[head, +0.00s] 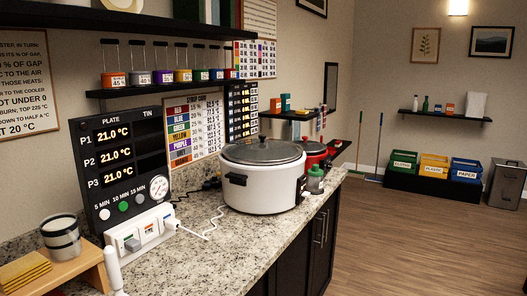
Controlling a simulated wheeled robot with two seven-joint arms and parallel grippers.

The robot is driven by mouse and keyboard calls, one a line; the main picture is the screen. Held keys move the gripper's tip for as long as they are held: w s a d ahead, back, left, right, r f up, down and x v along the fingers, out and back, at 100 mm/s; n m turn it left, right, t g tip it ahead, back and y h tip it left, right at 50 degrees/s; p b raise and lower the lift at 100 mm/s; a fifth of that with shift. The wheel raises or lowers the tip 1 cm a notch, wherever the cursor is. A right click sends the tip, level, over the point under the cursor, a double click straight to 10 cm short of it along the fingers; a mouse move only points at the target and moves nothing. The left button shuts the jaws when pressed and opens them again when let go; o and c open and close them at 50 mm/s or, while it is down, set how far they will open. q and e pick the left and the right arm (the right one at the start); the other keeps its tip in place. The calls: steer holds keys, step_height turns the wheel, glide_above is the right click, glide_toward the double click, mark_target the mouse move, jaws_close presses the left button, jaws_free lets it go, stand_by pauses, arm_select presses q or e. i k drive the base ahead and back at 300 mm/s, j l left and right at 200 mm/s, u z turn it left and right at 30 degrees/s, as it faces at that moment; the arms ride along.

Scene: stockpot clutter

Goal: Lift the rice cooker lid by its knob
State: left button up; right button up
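A large white cooker (262,186) with black side handles stands on the speckled stone counter; it looks like the rice cooker. Its glass lid (283,155) with a metal rim lies on top and appears seated. A small dark knob (263,143) stands at the lid's middle, with nothing touching it. Neither of my grippers is in view.
A red pot (312,160) and a green-topped bottle (315,180) stand close behind and right of the cooker. A display panel (123,163), a white switch box (143,233) and a cord are to its left. A shelf of small jars (165,86) hangs above. The counter (215,262) in front is clear.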

mark_target(262, 149)
steer(key=i+l+u, duration=0.1)
steer(key=i+l, duration=0.25)
steer(key=i+l+u, duration=0.1)
steer(key=i+l, duration=0.25)
steer(key=l, duration=0.25)
steer(key=i+l+u, duration=0.1)
steer(key=i+l, duration=0.2)
steer(key=l, duration=0.25)
steer(key=i+l+u, duration=0.1)
steer(key=i+l, duration=0.2)
steer(key=l, duration=0.25)
steer(key=i+l, duration=0.25)
steer(key=l, duration=0.3)
steer(key=i+l+u, duration=0.15)
steer(key=i+l, duration=0.15)
steer(key=l, duration=0.3)
steer(key=i+l+u, duration=0.1)
steer(key=i+l, duration=0.15)
steer(key=l, duration=0.35)
steer(key=i+l+u, duration=0.1)
steer(key=l, duration=0.5)
steer(key=i, duration=0.1)
